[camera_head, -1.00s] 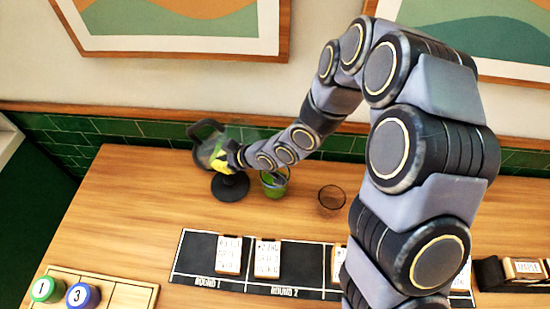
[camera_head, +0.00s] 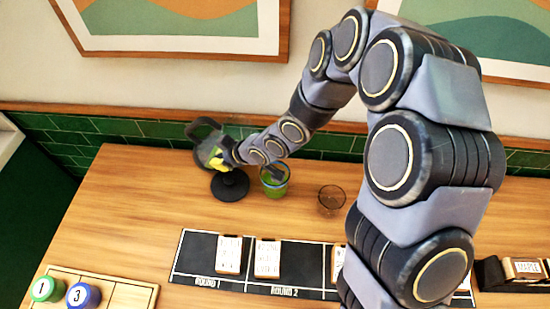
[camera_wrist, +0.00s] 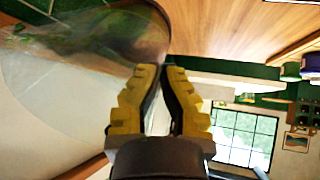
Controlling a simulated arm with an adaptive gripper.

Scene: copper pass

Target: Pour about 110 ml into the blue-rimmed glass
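The blue-rimmed glass (camera_head: 274,181) stands upright on the table, with something green showing in it. My gripper (camera_head: 222,159), with yellow fingers, is to its left and above the tabletop. A clear pouring vessel with a dark ring-like part (camera_head: 205,129) is at the gripper. In the wrist view this clear vessel (camera_wrist: 75,95) fills the left side, close beside the fingers. My gripper (camera_wrist: 161,70) has its fingertips nearly together and looks shut on the vessel; the exact contact is hidden. The liquid level in the glass is too small to read.
A plain clear glass (camera_head: 331,199) stands right of the blue-rimmed one. A black round stand (camera_head: 230,186) sits below my gripper. A black mat (camera_head: 205,258) with cards lies in front. A wooden tray (camera_head: 125,296) with numbered pieces is front left. The tiled wall (camera_head: 335,141) is close behind.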

